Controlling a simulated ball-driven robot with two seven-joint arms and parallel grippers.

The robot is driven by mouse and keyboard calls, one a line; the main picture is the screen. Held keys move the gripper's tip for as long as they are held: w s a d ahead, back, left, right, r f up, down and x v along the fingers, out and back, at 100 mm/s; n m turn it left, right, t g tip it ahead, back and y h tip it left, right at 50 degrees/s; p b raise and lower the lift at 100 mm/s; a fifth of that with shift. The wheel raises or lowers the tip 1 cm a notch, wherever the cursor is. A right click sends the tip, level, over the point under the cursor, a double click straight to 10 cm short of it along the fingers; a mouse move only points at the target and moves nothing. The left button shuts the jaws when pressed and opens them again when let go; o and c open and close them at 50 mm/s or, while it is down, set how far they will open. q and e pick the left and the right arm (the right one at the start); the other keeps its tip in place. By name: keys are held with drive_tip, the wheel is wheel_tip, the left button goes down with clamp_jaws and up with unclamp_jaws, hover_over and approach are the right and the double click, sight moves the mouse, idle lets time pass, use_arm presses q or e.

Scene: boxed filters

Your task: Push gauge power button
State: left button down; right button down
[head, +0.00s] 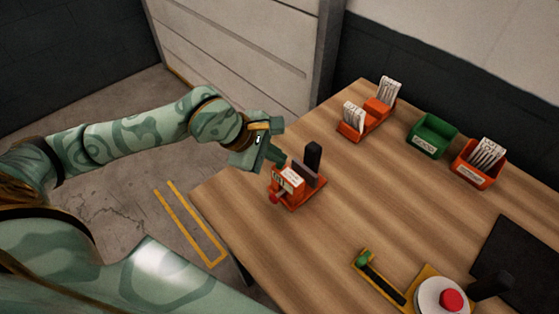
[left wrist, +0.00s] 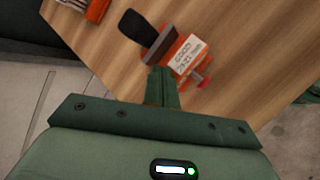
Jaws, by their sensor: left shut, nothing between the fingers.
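The gauge (head: 290,183) is an orange device with a white label and a dark upright part, near the left edge of the wooden table. It also shows in the left wrist view (left wrist: 187,54), with printed text on its label and a red knob-like part at one side. I cannot tell for sure which part is the power button. My left gripper (head: 279,160) is shut and empty, right beside and above the gauge. In the left wrist view its closed fingertips (left wrist: 161,72) overlap the gauge's near side; I cannot tell whether they touch. My right gripper is not in view.
An orange holder with white boxed filters (head: 352,129), a green bin (head: 433,136) and an orange bin (head: 479,175) stand along the back. The table's middle is clear.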

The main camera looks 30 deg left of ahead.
sight(276, 166)
use_arm(q)
drive_tip(key=shift+r, duration=0.4)
drive_tip(key=shift+r+p, duration=0.1)
drive_tip(key=shift+p, duration=0.2)
wheel_tip(276, 166, up, 6)
drive_tip(key=p, duration=0.4)
